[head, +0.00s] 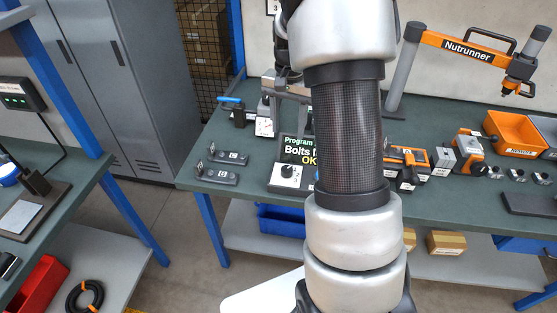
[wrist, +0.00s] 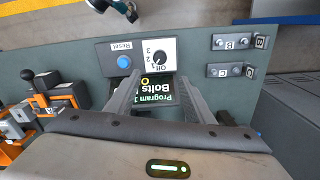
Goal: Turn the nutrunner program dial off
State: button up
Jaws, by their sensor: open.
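The program dial (head: 289,171) is a small black knob on a white plate, on the control box at the bench's front edge. In the wrist view the dial (wrist: 158,58) shows upside down, with Off, 1, 2 and 3 marked around it. Its pointer is too small to read surely. Behind it a dark display (head: 299,150) reads "Program", "Bolts" and "OK"; the wrist view shows "Program 1". My gripper (wrist: 160,82) is open and empty, its fingers pointing toward the box over the display. In the head view my gripper (head: 287,122) is partly hidden by my arm.
A blue Reset button (wrist: 124,61) sits beside the dial. Orange tools (head: 408,160) stand to the right, and the Nutrunner arm (head: 465,47) rises behind. A second bench (head: 60,195) is at far left.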

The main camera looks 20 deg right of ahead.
aim_at(287, 168)
notch_tip(287, 168, down, 16)
jog(key=shift+f, duration=0.15)
dwell(0.3)
jog(key=c, duration=1)
jog(key=shift+b, duration=0.3)
jog(key=shift+c, duration=0.2)
jog(key=shift+n, duration=0.4)
jog(key=n+b, duration=0.1)
jog(key=n, duration=0.1)
jog(key=shift+n, duration=0.3)
jog(key=shift+n+b, duration=0.7)
jog(key=shift+n, duration=1.5)
jog(key=o, duration=1)
